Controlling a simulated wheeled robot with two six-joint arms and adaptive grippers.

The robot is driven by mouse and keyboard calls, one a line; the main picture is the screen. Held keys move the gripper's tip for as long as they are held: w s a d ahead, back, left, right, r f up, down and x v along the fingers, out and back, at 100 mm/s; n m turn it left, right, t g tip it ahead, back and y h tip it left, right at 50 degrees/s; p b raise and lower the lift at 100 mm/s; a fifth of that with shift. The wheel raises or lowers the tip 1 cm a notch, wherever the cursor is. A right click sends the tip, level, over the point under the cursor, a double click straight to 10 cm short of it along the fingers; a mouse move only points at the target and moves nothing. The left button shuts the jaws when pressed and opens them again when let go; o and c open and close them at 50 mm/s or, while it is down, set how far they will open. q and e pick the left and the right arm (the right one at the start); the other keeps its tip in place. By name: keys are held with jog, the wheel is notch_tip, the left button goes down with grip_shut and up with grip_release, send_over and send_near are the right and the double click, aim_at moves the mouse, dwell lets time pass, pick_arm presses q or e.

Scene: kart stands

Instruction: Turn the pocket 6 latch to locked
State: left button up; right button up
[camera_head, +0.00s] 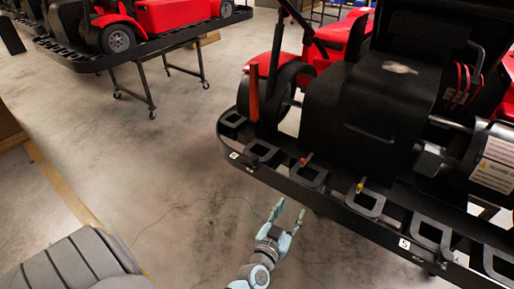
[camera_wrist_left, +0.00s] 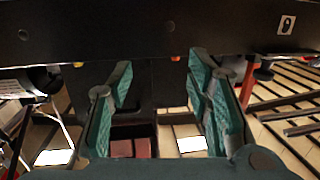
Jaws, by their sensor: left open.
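In the head view, the black rail (camera_head: 325,202) of the near kart stand carries a row of square pockets. A small orange latch piece (camera_head: 306,159) and a yellow one (camera_head: 360,186) stand up at two of them. A white number tag (camera_head: 234,155) is on the rail at left; I cannot tell which latch is pocket 6's. My left gripper (camera_head: 288,210) is open and empty, in front of the rail and apart from it. In the left wrist view, its spread fingers (camera_wrist_left: 160,68) lie below the rail, with an orange bit (camera_wrist_left: 175,58) near one fingertip. My right gripper is out of view.
A red and black kart (camera_head: 370,105) sits on the near stand. Another stand with a red kart (camera_head: 175,15) is at the upper left. A vertical orange post (camera_head: 254,92) rises at the rail's left end.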

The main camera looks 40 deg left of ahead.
pick_arm(q)
jog(key=w+a+r+n+y, duration=0.1)
jog(key=a+r+n+y, duration=0.35)
jog(key=r+y, duration=0.2)
jog(key=n+g+y, duration=0.3)
jog(key=g+y, duration=0.1)
send_near(255, 161)
jog(key=b+x, duration=0.3)
jog(key=x, duration=0.8)
jog(key=shift+w+a+b, duration=0.2)
jog(key=shift+b, duration=0.1)
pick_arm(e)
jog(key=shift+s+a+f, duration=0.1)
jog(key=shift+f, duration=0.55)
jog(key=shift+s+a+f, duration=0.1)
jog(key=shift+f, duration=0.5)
pick_arm(q)
jog(key=shift+c, duration=0.2)
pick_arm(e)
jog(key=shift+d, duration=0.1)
